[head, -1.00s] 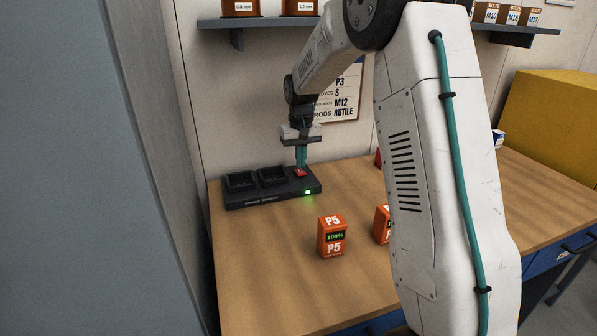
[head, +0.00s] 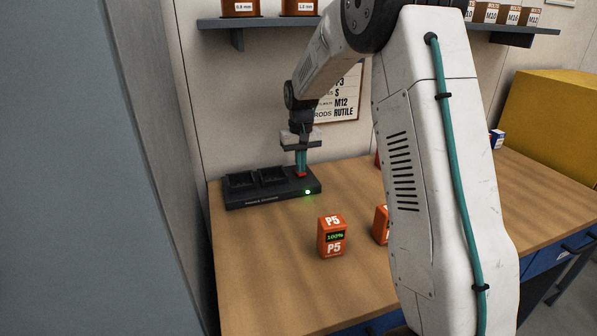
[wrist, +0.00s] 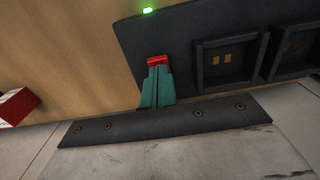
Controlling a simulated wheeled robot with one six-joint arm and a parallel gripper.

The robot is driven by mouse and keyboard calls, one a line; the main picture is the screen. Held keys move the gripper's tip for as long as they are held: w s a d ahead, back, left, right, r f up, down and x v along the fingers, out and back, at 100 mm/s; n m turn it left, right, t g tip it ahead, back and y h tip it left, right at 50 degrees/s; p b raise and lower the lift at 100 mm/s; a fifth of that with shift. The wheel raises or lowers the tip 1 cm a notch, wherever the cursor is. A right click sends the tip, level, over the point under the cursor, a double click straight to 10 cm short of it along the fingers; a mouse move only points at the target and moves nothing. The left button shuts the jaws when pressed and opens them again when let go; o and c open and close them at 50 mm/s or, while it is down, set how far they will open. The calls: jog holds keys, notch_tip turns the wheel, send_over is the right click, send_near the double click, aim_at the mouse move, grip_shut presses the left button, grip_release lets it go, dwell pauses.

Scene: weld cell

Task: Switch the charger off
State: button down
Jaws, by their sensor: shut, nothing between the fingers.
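The charger (head: 262,196) is a dark block at the back left of the wooden bench, with two empty bays. Its red switch (head: 301,174) is at the right end, and the green light (head: 307,192) on its front is lit. My gripper (head: 301,172) points down with its teal fingers shut and empty, its tips at the red switch. In the wrist view the fingertips (wrist: 156,72) overlap the lower edge of the red switch (wrist: 157,60); whether they press it, I cannot tell. The green light (wrist: 147,11) glows there too.
An orange P5 battery (head: 332,237) reading 100% stands in front of the charger. Another orange battery (head: 381,224) is partly hidden behind my arm. A shelf (head: 262,22) and a sign (head: 343,95) are on the wall behind. The bench front left is clear.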

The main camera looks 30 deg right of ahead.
jog(key=shift+f, duration=0.3)
jog(key=shift+r, duration=3.55)
jog(key=shift+g, duration=0.5)
jog(key=s, duration=0.1)
jog(key=s+f, duration=0.1)
jog(key=s+a+f, duration=0.1)
jog(key=s, duration=0.1)
jog(key=s+a+r, duration=0.2)
jog(key=s+a, duration=0.2)
jog(key=s, duration=0.8)
jog(key=s+a+r+n+t, duration=0.1)
jog(key=s+a+r, duration=0.2)
jog(key=s, duration=0.9)
jog(key=s+a+r+n+t, duration=0.1)
jog(key=s+a, duration=0.4)
jog(key=s, duration=0.7)
jog(key=shift+s+a+r, duration=0.15)
jog(key=shift+a+r, duration=0.2)
jog(key=shift+r, duration=0.45)
